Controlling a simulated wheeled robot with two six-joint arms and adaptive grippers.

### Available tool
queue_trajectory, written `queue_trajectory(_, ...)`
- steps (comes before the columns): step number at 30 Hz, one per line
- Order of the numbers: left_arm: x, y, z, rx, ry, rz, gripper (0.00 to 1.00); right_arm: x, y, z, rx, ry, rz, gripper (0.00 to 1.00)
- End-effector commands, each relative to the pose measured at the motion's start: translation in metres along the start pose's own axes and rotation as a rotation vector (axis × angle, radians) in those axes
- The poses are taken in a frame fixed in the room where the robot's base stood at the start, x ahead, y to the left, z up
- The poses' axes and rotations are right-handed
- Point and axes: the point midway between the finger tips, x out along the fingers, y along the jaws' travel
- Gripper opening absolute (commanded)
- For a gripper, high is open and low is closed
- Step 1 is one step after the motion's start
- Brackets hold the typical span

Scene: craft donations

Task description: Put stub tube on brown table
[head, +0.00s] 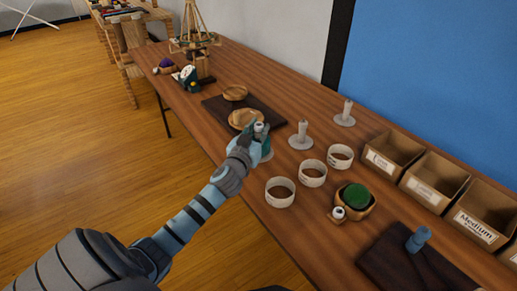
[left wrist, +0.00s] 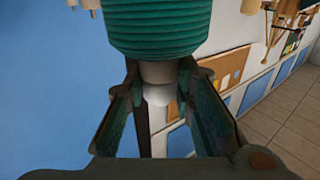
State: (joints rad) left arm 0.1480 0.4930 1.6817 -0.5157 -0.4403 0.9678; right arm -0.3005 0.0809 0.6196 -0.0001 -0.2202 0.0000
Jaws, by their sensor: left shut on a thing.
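My left gripper (head: 256,142) is shut on a tube (head: 259,127), which I take to be the stub tube; its white end with a dark hole shows on top. In the left wrist view the tube has a thick ribbed teal winding (left wrist: 158,28) and a white core (left wrist: 157,82) between the fingers. The gripper is over the near side of the brown table (head: 230,75). Fingers hide part of the tube, and I cannot tell whether it touches the table. My right gripper is not in view.
A green ball (head: 355,195) sits in a wooden bowl. Labelled boxes (head: 432,180) line the back edge.

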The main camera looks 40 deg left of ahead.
Motion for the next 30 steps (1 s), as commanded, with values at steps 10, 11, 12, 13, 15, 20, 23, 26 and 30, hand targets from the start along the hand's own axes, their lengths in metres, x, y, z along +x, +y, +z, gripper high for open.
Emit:
queue_trajectory(10, 0.0, 0.0, 0.043, 0.0, -0.001, 0.001, 0.0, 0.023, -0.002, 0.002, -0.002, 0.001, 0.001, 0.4)
queue_trajectory(11, 0.0, 0.0, 0.043, 0.0, -0.001, 0.001, 0.0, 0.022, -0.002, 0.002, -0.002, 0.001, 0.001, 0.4)
queue_trajectory(12, 0.0, 0.0, 0.042, 0.0, -0.001, 0.001, 0.0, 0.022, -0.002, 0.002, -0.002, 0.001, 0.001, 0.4)
queue_trajectory(13, 0.0, 0.0, 0.042, 0.0, -0.001, 0.001, 0.0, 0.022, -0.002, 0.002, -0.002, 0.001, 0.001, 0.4)
queue_trajectory(15, 0.0, 0.0, 0.043, 0.0, -0.001, 0.001, 0.0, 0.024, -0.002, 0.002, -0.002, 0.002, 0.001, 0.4)
queue_trajectory(20, 0.0, 0.0, 0.043, 0.0, -0.001, 0.001, 0.44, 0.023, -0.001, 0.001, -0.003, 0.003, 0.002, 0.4)
queue_trajectory(23, 0.0, 0.0, 0.043, 0.0, 0.0, 0.001, 0.44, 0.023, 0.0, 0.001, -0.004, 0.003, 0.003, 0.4)
queue_trajectory(26, 0.0, 0.0, 0.043, 0.0, 0.0, 0.001, 0.44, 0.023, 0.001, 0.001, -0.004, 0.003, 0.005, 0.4)
queue_trajectory(30, -0.001, 0.0, 0.041, 0.0, -0.001, 0.001, 0.44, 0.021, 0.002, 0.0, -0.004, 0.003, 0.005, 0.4)
